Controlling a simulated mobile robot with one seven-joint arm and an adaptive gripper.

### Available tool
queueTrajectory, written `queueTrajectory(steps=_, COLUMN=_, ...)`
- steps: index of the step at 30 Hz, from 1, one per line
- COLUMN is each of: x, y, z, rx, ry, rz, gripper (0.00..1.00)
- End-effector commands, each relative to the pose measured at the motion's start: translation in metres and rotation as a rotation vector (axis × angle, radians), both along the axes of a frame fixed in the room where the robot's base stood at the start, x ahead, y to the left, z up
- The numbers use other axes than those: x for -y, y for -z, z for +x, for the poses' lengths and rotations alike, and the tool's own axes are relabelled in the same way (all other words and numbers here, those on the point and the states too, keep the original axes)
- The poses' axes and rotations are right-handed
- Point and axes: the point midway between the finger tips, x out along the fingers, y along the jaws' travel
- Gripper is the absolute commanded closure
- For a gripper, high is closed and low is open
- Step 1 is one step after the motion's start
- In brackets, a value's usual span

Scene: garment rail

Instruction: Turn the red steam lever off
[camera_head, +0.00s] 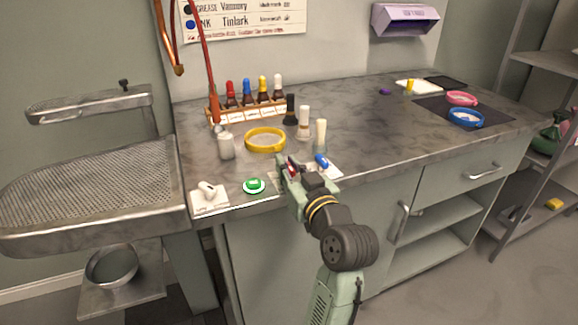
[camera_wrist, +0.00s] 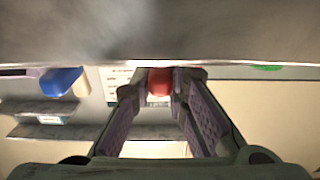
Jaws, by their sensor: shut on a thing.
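The red steam lever (camera_head: 293,167) is mostly hidden by my gripper at the front edge of the counter; only a small red part shows. In the wrist view the red lever (camera_wrist: 158,82) sits between the two fingertips. My gripper (camera_head: 290,174) is shut on it, and the wrist view shows the fingers (camera_wrist: 160,90) on either side of the red part. The lever's exact angle cannot be told.
A blue lever (camera_head: 322,160) stands just right of my gripper. A green button (camera_head: 254,185) and a white lever (camera_head: 208,189) are to the left along the edge. A yellow ring (camera_head: 265,131) and several bottles stand behind. The counter's right middle (camera_head: 370,130) is clear.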

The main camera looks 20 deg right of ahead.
Motion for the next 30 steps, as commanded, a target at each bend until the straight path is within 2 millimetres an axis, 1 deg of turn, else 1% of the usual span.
queueTrajectory(steps=5, x=0.000, y=0.001, z=0.000, rx=-0.002, ry=0.000, rz=0.000, gripper=1.00)
queueTrajectory(steps=6, x=0.000, y=0.001, z=0.000, rx=-0.003, ry=0.000, rz=0.000, gripper=0.83)
queueTrajectory(steps=14, x=0.000, y=0.000, z=0.000, rx=-0.002, ry=0.000, rz=0.001, gripper=0.65)
queueTrajectory(steps=23, x=0.000, y=0.000, z=-0.001, rx=-0.001, ry=0.001, rz=0.001, gripper=0.65)
queueTrajectory(steps=26, x=0.001, y=0.000, z=-0.008, rx=-0.001, ry=0.002, rz=0.001, gripper=0.65)
queueTrajectory(steps=30, x=0.002, y=0.001, z=-0.031, rx=-0.001, ry=0.003, rz=0.001, gripper=0.65)
